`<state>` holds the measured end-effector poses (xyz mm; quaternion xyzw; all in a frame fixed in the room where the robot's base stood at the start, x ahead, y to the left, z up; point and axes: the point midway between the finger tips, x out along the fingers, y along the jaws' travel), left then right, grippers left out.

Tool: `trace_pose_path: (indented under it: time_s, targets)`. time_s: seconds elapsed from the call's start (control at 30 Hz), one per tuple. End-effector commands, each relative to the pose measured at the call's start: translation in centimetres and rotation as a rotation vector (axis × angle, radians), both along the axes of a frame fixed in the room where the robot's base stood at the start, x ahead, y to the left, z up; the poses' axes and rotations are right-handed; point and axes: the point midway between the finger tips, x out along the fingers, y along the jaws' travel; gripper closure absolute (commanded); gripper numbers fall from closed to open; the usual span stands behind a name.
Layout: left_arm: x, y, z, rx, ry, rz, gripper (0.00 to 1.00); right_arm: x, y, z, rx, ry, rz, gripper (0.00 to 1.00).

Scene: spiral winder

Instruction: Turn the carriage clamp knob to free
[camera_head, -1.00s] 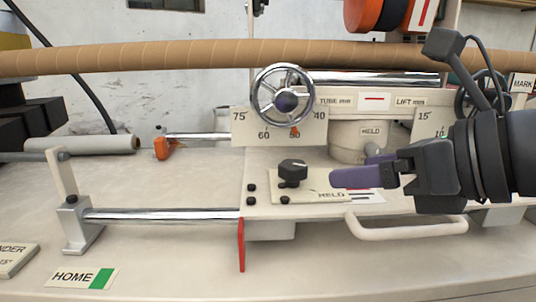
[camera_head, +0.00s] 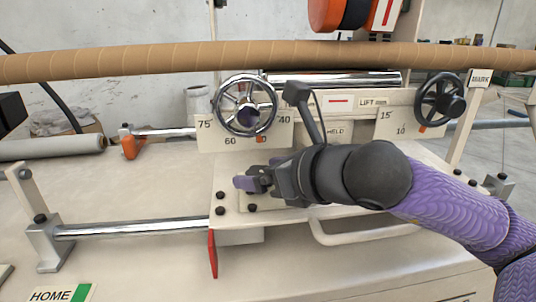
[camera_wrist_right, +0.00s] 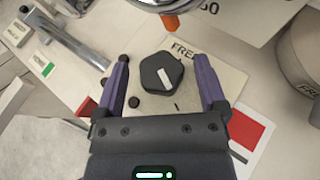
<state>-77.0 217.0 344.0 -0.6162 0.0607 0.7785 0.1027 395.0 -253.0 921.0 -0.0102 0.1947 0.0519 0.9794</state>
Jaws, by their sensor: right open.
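The carriage clamp knob (camera_wrist_right: 162,73) is black and faceted with a white mark on top. It sits on a cream plate (camera_wrist_right: 222,75) with the word FREE beside the knob in the right wrist view. My right gripper (camera_head: 252,181) is over the carriage plate in the head view, and hides the knob there. In the wrist view its purple fingers are open, one on each side of the knob, with gaps visible. Whether they are down at knob height is hard to tell. My left gripper is not in view.
A chrome handwheel (camera_head: 245,105) stands behind my right gripper, with a black handwheel (camera_head: 441,99) at the right. A long brown tube (camera_head: 200,60) crosses above the carriage. A pale handle (camera_head: 365,234) is in front. A red pointer (camera_head: 213,254) hangs at the carriage's left.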

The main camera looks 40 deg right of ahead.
Motion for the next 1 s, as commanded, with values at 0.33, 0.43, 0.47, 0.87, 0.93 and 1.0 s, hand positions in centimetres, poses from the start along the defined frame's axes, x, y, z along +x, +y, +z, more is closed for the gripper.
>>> trace_pose_path:
  time_s: [0.33, 0.43, 0.47, 0.87, 0.93, 1.0]
  targets:
    - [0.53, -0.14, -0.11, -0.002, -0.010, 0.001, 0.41, 0.12, 0.00, -0.20, -0.001, 0.000, 0.000, 0.26]
    - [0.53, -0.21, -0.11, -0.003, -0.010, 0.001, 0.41, 0.12, 0.00, -0.19, -0.001, 0.000, 0.000, 0.47]
    - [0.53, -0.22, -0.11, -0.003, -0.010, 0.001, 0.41, 0.11, 0.01, -0.19, -0.001, 0.000, 0.000, 0.53]
    - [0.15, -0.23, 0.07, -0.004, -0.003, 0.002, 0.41, 0.09, -0.01, -0.11, 0.001, 0.000, 0.008, 1.00]
    - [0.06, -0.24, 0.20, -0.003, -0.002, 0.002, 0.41, 0.09, -0.03, -0.08, 0.002, 0.000, 0.022, 1.00]
    - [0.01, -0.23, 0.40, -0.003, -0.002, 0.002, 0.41, 0.09, -0.06, -0.03, 0.004, -0.001, 0.045, 1.00]
